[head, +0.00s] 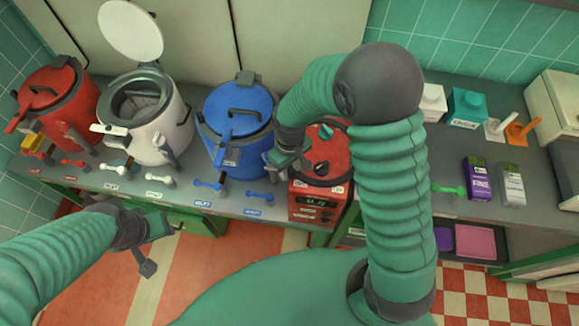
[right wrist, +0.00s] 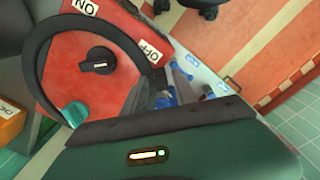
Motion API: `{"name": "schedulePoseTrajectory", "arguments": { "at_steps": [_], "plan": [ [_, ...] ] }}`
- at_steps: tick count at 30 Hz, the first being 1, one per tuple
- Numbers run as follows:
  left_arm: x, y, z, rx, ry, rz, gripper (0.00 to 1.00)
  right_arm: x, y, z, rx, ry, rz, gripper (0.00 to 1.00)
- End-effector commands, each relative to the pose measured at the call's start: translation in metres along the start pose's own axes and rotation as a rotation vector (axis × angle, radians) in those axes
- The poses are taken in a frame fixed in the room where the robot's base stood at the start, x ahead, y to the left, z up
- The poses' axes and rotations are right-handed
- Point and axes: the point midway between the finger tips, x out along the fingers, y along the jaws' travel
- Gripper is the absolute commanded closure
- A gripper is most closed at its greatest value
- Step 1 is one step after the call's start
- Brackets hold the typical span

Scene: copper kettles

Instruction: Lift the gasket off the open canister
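The open white canister (head: 157,136) stands on the counter at the left of the head view, its lid (head: 131,30) raised. A grey collar shows around its mouth. A dark ring, apparently the gasket (right wrist: 36,48), shows in the right wrist view against my gripper, over the red box. My right gripper (head: 290,157) is beside the red box in the head view, well right of the white canister, and appears shut on this ring. Its fingertips are partly hidden. My left gripper (head: 150,244) is open and empty in front of the counter, below the white canister.
A closed red canister (head: 70,117) and a closed blue canister (head: 236,112) flank the white one. The red box (head: 318,205) has knobs on top. Small levers (head: 209,184) line the counter's front edge. Cartons (head: 478,180) stand at right.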

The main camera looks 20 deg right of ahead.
Motion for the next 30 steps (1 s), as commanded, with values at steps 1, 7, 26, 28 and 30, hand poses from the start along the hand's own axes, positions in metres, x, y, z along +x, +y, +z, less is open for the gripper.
{"name": "schedulePoseTrajectory", "arguments": {
  "at_steps": [1, 7, 26, 28, 30],
  "plan": [
    [0.000, 0.000, 0.000, 0.000, 0.000, 0.000, 0.64, 0.000, 0.000, 0.000, 0.000, 0.000, 0.000, 0.58],
    [0.000, 0.000, 0.000, 0.000, 0.000, 0.000, 0.64, 0.000, 0.000, 0.000, 0.000, -0.001, 0.000, 0.58],
    [0.002, 0.000, 0.001, 0.000, 0.000, 0.000, 0.64, -0.123, 0.002, -0.002, 0.001, 0.006, 0.000, 0.58],
    [0.002, 0.000, 0.001, 0.000, 0.000, 0.000, 0.64, -0.139, 0.002, -0.001, 0.000, 0.004, 0.000, 0.58],
    [0.002, 0.000, 0.001, 0.000, 0.000, 0.000, 0.64, -0.152, 0.002, -0.001, 0.000, 0.003, -0.001, 0.58]
  ]
}}
